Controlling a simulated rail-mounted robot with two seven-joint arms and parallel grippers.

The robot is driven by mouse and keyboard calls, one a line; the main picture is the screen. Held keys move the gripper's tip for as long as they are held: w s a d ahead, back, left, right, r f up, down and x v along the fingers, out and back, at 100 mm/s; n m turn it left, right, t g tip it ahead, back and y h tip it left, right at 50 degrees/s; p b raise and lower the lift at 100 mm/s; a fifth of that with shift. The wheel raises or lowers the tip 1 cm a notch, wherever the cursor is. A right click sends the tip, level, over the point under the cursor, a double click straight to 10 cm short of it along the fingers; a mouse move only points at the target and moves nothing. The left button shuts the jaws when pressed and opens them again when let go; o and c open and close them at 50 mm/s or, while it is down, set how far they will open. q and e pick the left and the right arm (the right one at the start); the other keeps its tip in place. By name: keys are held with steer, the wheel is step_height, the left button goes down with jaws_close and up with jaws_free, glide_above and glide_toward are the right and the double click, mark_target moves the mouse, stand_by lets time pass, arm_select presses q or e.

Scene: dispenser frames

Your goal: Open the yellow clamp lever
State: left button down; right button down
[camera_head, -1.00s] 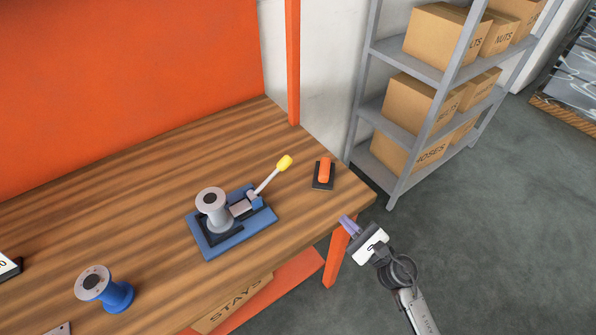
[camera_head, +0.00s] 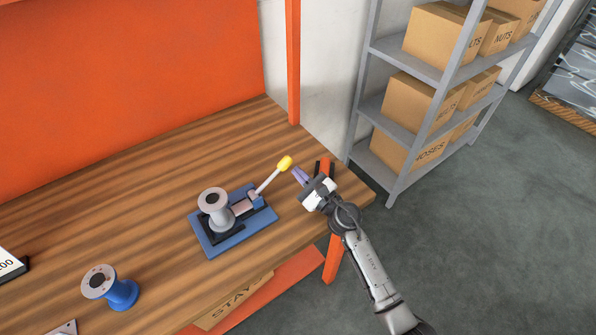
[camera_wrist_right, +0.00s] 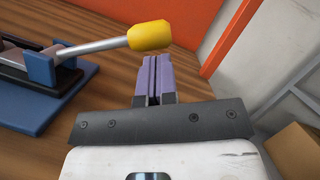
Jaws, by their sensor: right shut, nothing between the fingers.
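The yellow clamp lever (camera_head: 285,162) has a yellow knob on a pale metal rod that slants up to the right from a blue clamp fixture (camera_head: 231,240). A grey spool (camera_head: 213,205) stands on the fixture. My right gripper (camera_head: 298,175) is shut and empty, its purple fingers just right of the knob. In the right wrist view the knob (camera_wrist_right: 150,36) lies just beyond and slightly left of the right gripper's fingertips (camera_wrist_right: 154,60). I cannot tell whether they touch. My left gripper is not in view.
An orange-handled item (camera_head: 324,168) on the table is partly hidden behind my right gripper. A blue spool (camera_head: 122,293) stands at the table's front left. Grey shelving (camera_head: 400,188) with boxes is beyond the table's right end. An orange panel (camera_head: 130,80) rises at the back.

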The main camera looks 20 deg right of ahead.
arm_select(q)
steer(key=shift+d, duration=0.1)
arm_select(e)
steer(key=shift+w+a+r, duration=0.1)
steer(key=shift+w+a, duration=0.1)
steer(key=shift+w, duration=0.15)
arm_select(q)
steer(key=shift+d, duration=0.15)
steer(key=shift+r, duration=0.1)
arm_select(e)
steer(key=shift+r, duration=0.1)
